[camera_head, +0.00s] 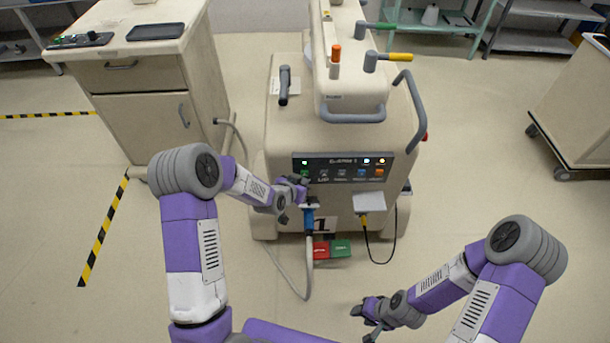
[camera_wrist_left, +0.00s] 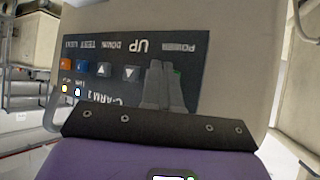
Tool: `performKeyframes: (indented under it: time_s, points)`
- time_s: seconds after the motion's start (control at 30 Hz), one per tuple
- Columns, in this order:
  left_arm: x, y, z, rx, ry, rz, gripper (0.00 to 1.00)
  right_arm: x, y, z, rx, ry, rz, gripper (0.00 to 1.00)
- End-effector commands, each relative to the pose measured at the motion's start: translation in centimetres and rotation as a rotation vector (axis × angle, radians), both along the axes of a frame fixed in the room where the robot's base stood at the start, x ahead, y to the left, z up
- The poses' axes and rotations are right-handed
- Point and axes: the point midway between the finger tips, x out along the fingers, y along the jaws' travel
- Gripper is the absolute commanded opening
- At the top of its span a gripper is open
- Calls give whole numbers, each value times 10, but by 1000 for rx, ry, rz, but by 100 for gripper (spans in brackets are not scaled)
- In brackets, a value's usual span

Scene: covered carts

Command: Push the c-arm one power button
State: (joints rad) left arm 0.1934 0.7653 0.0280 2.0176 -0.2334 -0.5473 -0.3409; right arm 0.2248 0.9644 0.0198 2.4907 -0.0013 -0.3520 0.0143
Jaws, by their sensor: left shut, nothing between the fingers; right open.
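The C-arm one cart (camera_head: 350,120) is a beige machine with a dark control panel (camera_head: 340,161) labelled C-ARM 1. The green power button (camera_head: 304,174) is at the panel's left end in the head view. My left gripper (camera_head: 304,182) is shut and empty, with its tips at that end, just below the button. In the left wrist view the panel (camera_wrist_left: 100,70) appears upside down. My right gripper (camera_head: 372,312) is open, low over the floor.
Red and green pedals (camera_head: 341,249) lie at the base. A beige cabinet (camera_head: 150,110) stands left.

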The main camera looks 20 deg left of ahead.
Motion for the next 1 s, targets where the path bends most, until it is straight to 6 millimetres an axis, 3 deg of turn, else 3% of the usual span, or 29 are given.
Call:
performKeyframes:
  time_s: [1.0]
  points:
    - [9,3,0,0,-1,0,0,0,0,-6,0,0,0,43]
